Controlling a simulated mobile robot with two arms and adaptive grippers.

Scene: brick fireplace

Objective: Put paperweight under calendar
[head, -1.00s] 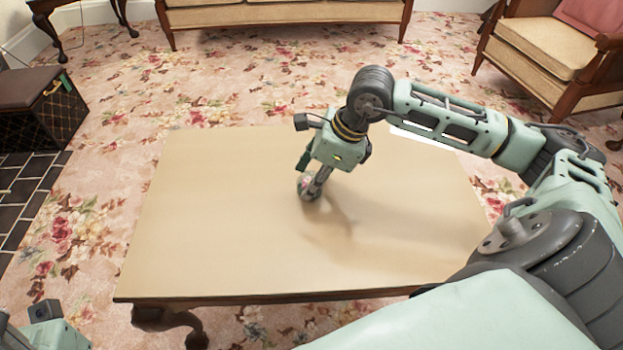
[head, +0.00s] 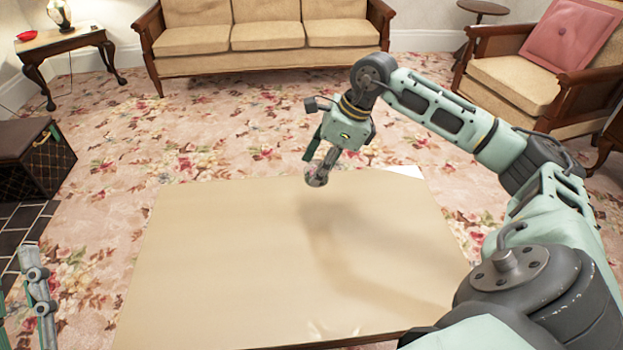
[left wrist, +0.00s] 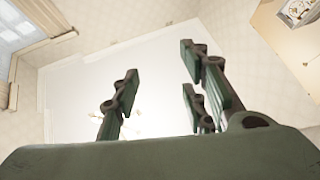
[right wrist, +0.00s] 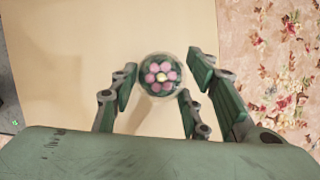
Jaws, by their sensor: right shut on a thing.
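The paperweight (right wrist: 161,73) is a clear glass ball with pink flowers inside, seen in the right wrist view between the fingertips. My right gripper (head: 317,172) is shut on it and holds it up; in the head view the paperweight (head: 317,181) appears near the table's far edge.
The wooden table (head: 220,260) is otherwise bare, with wide free room. A sofa (head: 265,40) stands beyond it, an armchair (head: 530,75) at the right. A dark case (head: 35,160) and a side table (head: 65,42) are at the left.

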